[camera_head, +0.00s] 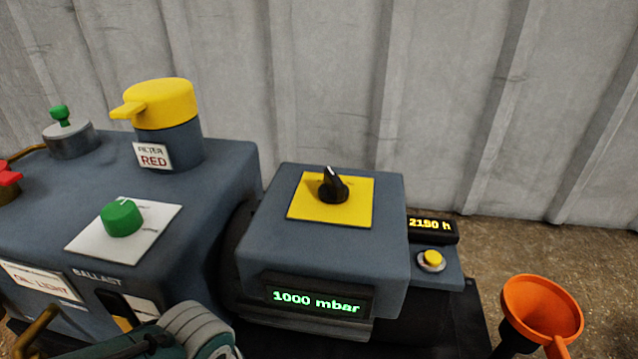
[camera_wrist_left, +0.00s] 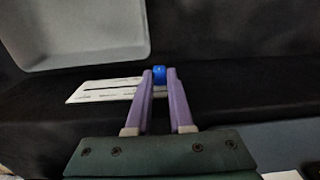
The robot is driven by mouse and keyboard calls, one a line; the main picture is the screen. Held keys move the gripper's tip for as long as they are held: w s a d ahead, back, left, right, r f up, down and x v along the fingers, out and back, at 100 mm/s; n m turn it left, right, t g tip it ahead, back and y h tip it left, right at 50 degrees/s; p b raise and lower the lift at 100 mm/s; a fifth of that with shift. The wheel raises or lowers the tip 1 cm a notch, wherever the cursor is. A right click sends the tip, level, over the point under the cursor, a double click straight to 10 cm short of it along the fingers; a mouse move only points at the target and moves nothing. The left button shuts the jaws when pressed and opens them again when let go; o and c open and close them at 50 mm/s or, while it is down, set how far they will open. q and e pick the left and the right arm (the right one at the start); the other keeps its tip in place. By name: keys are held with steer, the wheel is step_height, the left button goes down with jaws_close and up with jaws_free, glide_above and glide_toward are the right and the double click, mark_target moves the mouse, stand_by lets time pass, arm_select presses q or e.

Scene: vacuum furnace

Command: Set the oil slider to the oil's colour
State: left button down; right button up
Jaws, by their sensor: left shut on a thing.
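In the left wrist view my left gripper (camera_wrist_left: 160,82) has its purple fingers closed on a small blue slider knob (camera_wrist_left: 159,74). The knob sits at the right end of the visible part of a white scale plate (camera_wrist_left: 100,91), whose marks are too small to read. In the head view my left arm's green and grey wrist covers the bottom edge, and its fingertips are hidden. Just above it a dark oil window (camera_head: 112,299) on the pump front shows some yellow. A white plate (camera_head: 40,281), reading something like "OIL LIGHT", is left of it. My right gripper is not in view.
The pump top carries a green ballast knob (camera_head: 121,217) and a yellow-capped filter (camera_head: 163,104) labelled RED. The motor box has a black dial (camera_head: 332,187) and a 1000 mbar display (camera_head: 317,301). A yellow button (camera_head: 432,258) and orange funnel (camera_head: 541,306) are at right.

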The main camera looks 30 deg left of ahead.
arm_select(q)
steer(key=c, duration=1.2)
jaws_free()
steer(key=shift+a, duration=0.1)
steer(key=o, duration=0.4)
steer(key=shift+s+a, duration=0.1)
steer(key=shift+a, duration=0.1)
steer(key=shift+d, duration=0.1)
steer(key=shift+r, duration=0.1)
step_height(320, 180, up, 10)
steer(key=p, duration=0.9)
